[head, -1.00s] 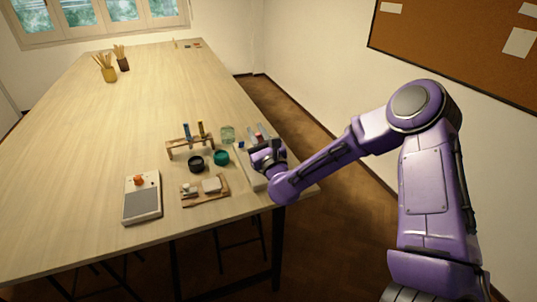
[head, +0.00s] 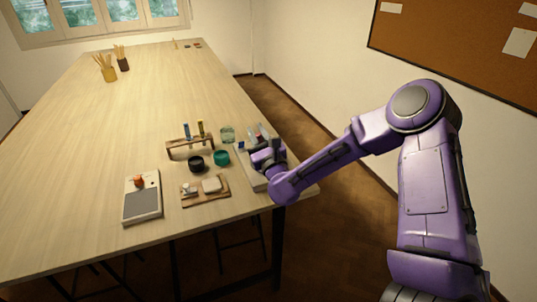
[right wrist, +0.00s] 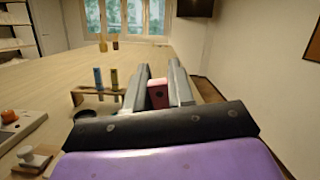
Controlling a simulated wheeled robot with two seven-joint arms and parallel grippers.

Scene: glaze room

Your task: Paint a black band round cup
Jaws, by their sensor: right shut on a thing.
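My right gripper (head: 262,150) is at the pale tray (head: 251,178) near the table's right edge. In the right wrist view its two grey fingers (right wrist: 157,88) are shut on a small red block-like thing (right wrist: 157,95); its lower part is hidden. A black pot (head: 196,164) and a teal pot (head: 221,158) stand left of the gripper. A small orange-red thing, perhaps the cup (head: 139,181), sits on a grey and white device (head: 142,205) at the front left. My left gripper is not in view.
A wooden rack (head: 190,150) holds a blue and a yellow upright piece. A greenish glass jar (head: 227,134) stands behind the teal pot.

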